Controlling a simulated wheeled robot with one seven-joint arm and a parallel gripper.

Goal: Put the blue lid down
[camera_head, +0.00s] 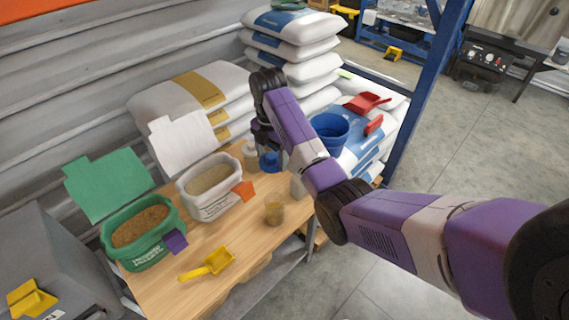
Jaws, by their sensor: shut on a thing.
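The blue lid (269,161) shows as a small blue round shape low over the back right of the wooden table. My gripper (266,150) points down right above it and is shut on it. The fingertips are small and partly hidden by my arm, so the exact grip is unclear. I cannot tell whether the lid touches the table top. A pale jar (251,156) stands just left of the lid. An open clear jar with brown contents (274,214) stands nearer the front of the table.
A yellow scoop (209,264) lies in front. Stacked sacks (290,48) and a blue bucket (329,130) are behind. Table room is free around the clear jar.

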